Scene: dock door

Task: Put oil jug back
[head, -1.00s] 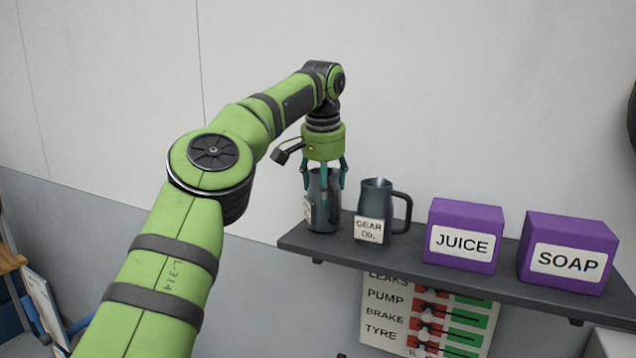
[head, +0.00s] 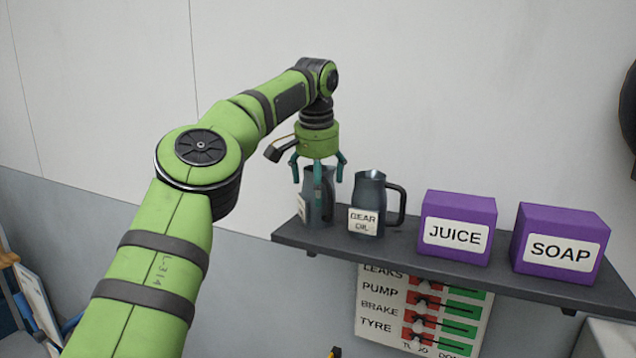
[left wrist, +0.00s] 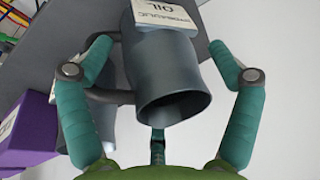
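A dark grey metal jug (head: 322,208) stands upright at the left end of the shelf. In the left wrist view the jug (left wrist: 165,65) carries a label that seems to read "HYDRAULIC OIL", and its open mouth faces the camera. My left gripper (head: 318,174) is just above and around the top of this jug. Its fingers are spread, with gaps between them and the jug in the left wrist view. A similar jug labelled "GEAR OIL" (head: 368,190) stands just to the right, its handle to the right. My right gripper is not in view.
The dark shelf (head: 420,262) is fixed to the wall. Purple boxes labelled JUICE (head: 458,215) and SOAP (head: 562,235) stand on it to the right. A board with red and green labels (head: 385,318) hangs below. The wall above is clear.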

